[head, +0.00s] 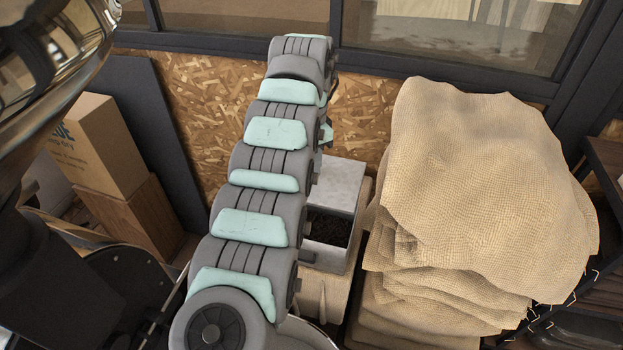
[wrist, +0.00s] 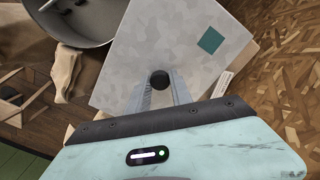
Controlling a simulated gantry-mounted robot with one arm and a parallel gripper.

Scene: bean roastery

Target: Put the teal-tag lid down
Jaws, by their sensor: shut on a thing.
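The lid (wrist: 135,50) is a flat, pale grey mottled plate in the wrist view, with a teal square tag (wrist: 210,40) near its upper right corner. A black round knob (wrist: 160,79) stands up from it. My gripper (wrist: 160,92) is shut on this knob, one finger on each side. My gripper's body hides the lid's near edge. In the head view my arm reaches away and hides the gripper. A grey box with a dark opening (head: 328,230) shows behind my arm. I cannot tell whether its pale upright part is the lid.
A stack of burlap sacks (head: 480,190) stands right of the grey box. Cardboard and wooden boxes (head: 105,145) stand at left against a dark panel. A chipboard wall (head: 205,95) is behind. A round metal vessel (wrist: 80,20) is at the wrist view's upper left.

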